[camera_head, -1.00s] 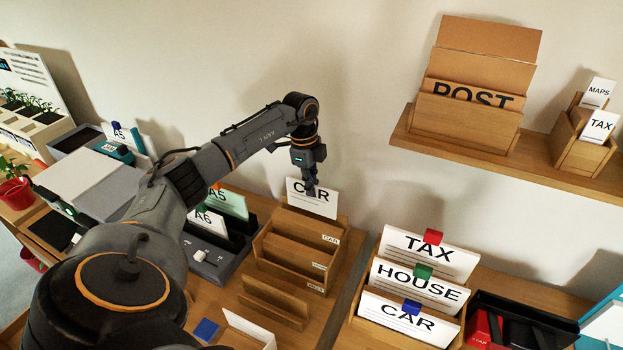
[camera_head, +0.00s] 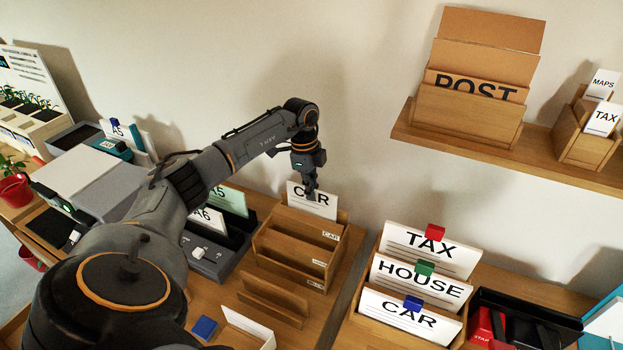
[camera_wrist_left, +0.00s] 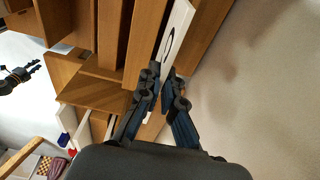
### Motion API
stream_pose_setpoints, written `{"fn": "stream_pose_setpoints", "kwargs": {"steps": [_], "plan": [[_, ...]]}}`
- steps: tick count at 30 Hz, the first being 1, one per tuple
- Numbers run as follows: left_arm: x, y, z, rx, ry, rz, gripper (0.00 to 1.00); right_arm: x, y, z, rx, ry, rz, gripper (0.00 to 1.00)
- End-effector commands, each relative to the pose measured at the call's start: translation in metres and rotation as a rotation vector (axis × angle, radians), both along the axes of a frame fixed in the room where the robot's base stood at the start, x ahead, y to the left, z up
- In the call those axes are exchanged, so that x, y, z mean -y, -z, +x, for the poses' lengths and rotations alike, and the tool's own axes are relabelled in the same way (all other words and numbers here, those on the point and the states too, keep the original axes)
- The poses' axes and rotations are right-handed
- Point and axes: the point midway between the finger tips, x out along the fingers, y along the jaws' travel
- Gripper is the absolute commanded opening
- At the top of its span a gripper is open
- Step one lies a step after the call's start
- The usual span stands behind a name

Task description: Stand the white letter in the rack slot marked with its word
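The white letter (camera_head: 323,212) reads CAR. It is upright at the back of the wooden rack (camera_head: 290,250), its lower part hidden behind the rack's rear-slot panel. That slot bears a small CAR label (camera_head: 331,236); the labels of the lower slots are too small to read surely. My left gripper (camera_head: 311,190) is over the letter's top edge and looks shut on it. In the left wrist view, the fingertips (camera_wrist_left: 164,73) close about the white letter (camera_wrist_left: 178,32) beside the wooden panels. Whether the letter touches the slot floor is hidden.
A second holder (camera_head: 362,322) to the right carries TAX, HOUSE and CAR cards with coloured tabs. A shelf (camera_head: 450,153) with a POST box (camera_head: 465,115) overhangs at upper right. A dark sorter (camera_head: 208,262) stands left of the rack; a low wooden stand (camera_head: 273,302) is in front.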

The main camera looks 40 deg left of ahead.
Motion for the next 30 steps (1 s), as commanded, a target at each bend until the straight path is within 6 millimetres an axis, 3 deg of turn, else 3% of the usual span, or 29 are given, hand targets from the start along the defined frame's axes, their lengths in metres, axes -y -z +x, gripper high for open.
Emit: {"fn": "stream_pose_setpoints", "kwargs": {"steps": [19, 29, 30], "plan": [[0.0, 0.027, 0.0, 0.0, 0.0, 0.0, 0.0, 0.0, 0.014, 0.0, 0.0, 0.001, 0.0, 0.28], [0.0, 0.029, 0.0, 0.0, 0.0, 0.0, 0.0, 0.0, 0.015, 0.0, 0.0, 0.002, 0.001, 0.28], [0.0, 0.029, 0.0, 0.0, 0.0, 0.0, 0.09, -0.001, 0.015, 0.0, 0.0, 0.002, 0.001, 0.28]]}}
